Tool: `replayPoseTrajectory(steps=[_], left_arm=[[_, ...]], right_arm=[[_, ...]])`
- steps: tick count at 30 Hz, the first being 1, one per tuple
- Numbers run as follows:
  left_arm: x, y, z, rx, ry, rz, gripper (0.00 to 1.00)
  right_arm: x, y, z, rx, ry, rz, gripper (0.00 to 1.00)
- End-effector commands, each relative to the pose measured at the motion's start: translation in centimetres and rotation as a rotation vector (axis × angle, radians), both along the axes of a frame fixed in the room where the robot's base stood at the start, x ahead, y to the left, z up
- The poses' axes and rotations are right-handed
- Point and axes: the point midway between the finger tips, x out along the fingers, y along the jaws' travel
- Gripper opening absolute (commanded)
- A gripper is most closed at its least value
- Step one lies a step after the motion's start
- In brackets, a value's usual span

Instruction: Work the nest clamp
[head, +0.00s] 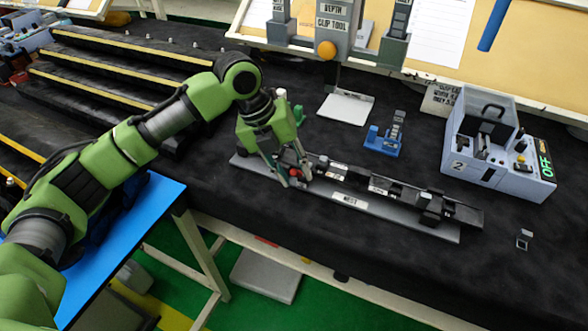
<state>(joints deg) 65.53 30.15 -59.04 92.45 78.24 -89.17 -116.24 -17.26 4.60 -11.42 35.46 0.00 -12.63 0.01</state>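The nest (350,202) is a long grey plate with a "NEST" label, lying on the black bench top. A dark trim strip (385,187) with several labels runs along it. A small red part, likely the clamp's handle (296,172), shows at the nest's left end. My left gripper (294,179) reaches down there from the upper left, its fingertips around or beside the red part. Whether they press on it cannot be told. The fingers and palm hide most of the clamp. My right gripper is not in view.
A blue fixture (384,140) and a white pad (345,107) stand behind the nest. The "CLIP TOOL" stand (333,28) is at the back. A grey box (490,150) with a green "OFF" display is at right. A small clip (523,239) lies right of the nest.

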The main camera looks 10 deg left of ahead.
Motion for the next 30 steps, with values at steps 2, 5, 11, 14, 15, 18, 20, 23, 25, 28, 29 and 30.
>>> replayPoseTrajectory(steps=[2,5,11,14,15,18,20,23,25,28,29,30], left_arm=[[0.0,-0.1,-0.3,0.0,-0.001,0.0,0.28],[0.0,-0.1,-0.4,0.0,-0.001,0.0,0.28],[0.0,-0.1,-0.4,0.0,-0.001,0.0,0.2],[0.0,-0.1,-0.4,0.0,-0.001,0.0,0.0],[0.0,-0.1,-0.4,0.0,-0.001,0.0,0.0],[0.0,-0.1,-0.4,0.001,-0.001,0.0,0.0],[0.0,-0.1,-0.4,0.0,-0.002,0.0,0.0],[-0.1,0.0,-0.5,-0.002,-0.013,-0.001,0.0],[-0.2,0.0,-0.7,-0.008,-0.027,0.0,0.0],[-0.5,0.1,-1.1,-0.019,-0.064,-0.002,0.0],[-0.6,0.2,-1.2,-0.024,-0.078,0.0,0.0],[-0.7,0.2,-1.4,-0.032,-0.098,0.0,0.0]], right_arm=[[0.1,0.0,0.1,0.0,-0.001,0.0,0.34],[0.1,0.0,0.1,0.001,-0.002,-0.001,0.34],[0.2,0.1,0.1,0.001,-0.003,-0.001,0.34],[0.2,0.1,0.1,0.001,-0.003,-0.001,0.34],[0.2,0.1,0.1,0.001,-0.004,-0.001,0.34],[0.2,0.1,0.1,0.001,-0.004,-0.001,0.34],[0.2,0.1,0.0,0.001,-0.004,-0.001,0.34],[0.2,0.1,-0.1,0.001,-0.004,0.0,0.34],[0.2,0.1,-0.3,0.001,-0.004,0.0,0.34],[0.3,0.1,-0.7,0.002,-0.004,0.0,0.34],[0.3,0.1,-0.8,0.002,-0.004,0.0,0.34],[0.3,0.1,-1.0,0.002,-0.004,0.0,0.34]])
